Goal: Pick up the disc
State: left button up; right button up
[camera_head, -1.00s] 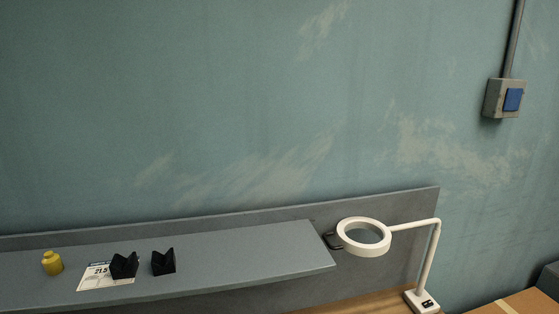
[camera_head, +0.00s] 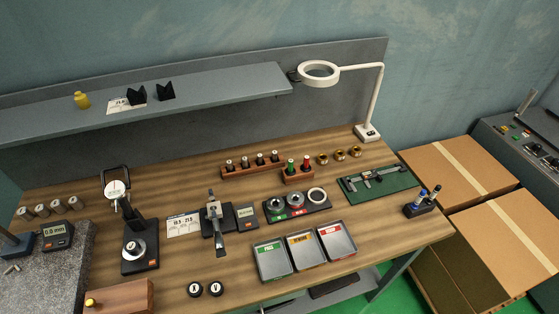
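Two small round black pieces with white marks lie side by side near the front edge of the wooden bench, a left one (camera_head: 194,289) and a right one (camera_head: 215,289). I cannot tell which of these is the disc. Neither of my grippers is in view.
Three label trays, green (camera_head: 272,261), orange (camera_head: 306,250) and red (camera_head: 335,241), stand at the front. A dial gauge stand (camera_head: 139,249) is at left, a ring lamp (camera_head: 367,132) at back right. A grey shelf (camera_head: 215,92) overhangs the back. Cardboard boxes (camera_head: 458,170) stand right.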

aim_at(132, 247)
jog(key=u, duration=1.3)
jog(key=i+j+z, duration=0.3)
jog(key=i+j, duration=0.15)
jog(key=i, duration=0.05)
